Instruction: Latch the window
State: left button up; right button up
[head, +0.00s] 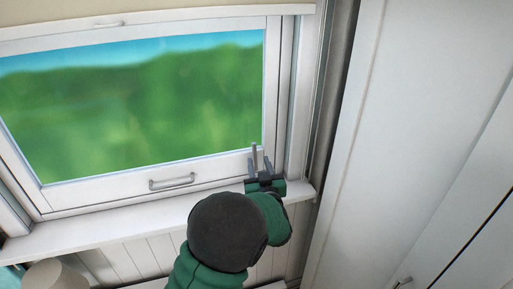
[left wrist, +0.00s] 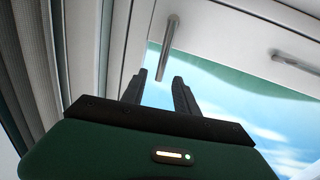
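The window (head: 130,110) has a white frame and looks closed, with green hills and blue sky behind the glass. A thin grey latch lever (head: 254,152) stands upright near its lower right corner. In the left wrist view the lever (left wrist: 167,48) hangs from the white frame, its free end appearing between my fingertips. My left gripper (head: 259,164) is at the lever, just above the sill. Its two dark fingers (left wrist: 158,82) are apart, with a visible gap. I cannot tell whether either finger touches the lever. My right gripper is in neither view.
A grey pull handle (head: 172,182) is on the lower window rail, left of my gripper; it also shows in the left wrist view (left wrist: 295,62). The white sill (head: 110,228) runs below. A large white panel (head: 420,120) stands close on the right. A pale rounded object (head: 55,275) is at lower left.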

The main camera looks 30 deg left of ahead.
aim_at(255, 150)
pick_arm(q)
jog(key=p+x, duration=0.1)
jog(key=x, duration=0.6)
jog(key=shift+w+a+r, duration=0.1)
jog(key=shift+w+a, duration=0.05)
jog(key=shift+a, duration=0.2)
jog(key=shift+w+a+f, duration=0.15)
jog(key=shift+a+f, duration=0.05)
jog(key=shift+a, duration=0.2)
jog(key=shift+d+r, duration=0.15)
jog(key=shift+d, duration=0.35)
jog(key=c, duration=0.4)
jog(key=shift+d, duration=0.15)
grip_shut()
jog(key=shift+r, duration=0.1)
